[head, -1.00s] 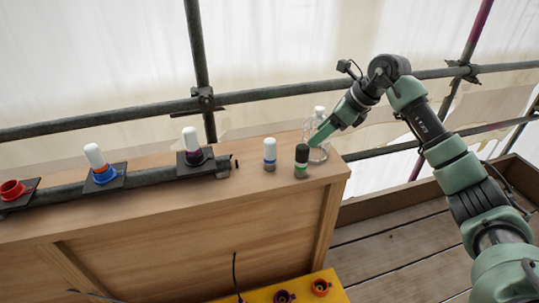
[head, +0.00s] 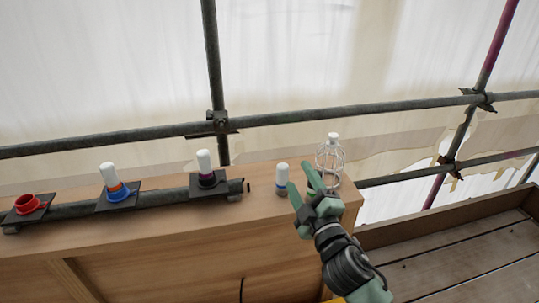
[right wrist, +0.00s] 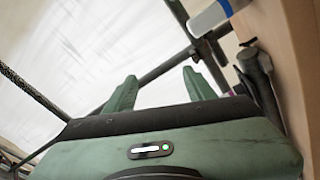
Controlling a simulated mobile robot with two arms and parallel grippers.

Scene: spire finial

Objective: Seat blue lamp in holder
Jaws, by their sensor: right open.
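The blue lamp (head: 282,175), a small white cylinder with a blue band, stands upright on the wooden ledge, just left of my right gripper (head: 302,189). The right gripper's green fingers are apart, with nothing seen between them. One finger is close beside the lamp; I cannot tell whether they touch. In the right wrist view the open gripper (right wrist: 158,88) shows with a pale cylinder edged in blue (right wrist: 210,18) above it, probably this lamp. The blue holder (head: 122,194) has a white-topped lamp (head: 109,175) with an orange-red band in it. My left gripper is out of view.
A red holder (head: 28,204) at far left looks empty. A purple-banded white lamp (head: 204,161) stands in a dark holder. A clear caged object (head: 331,158) with a white top stands right of my gripper. Scaffold pipes (head: 110,136) run behind the wooden ledge (head: 150,222).

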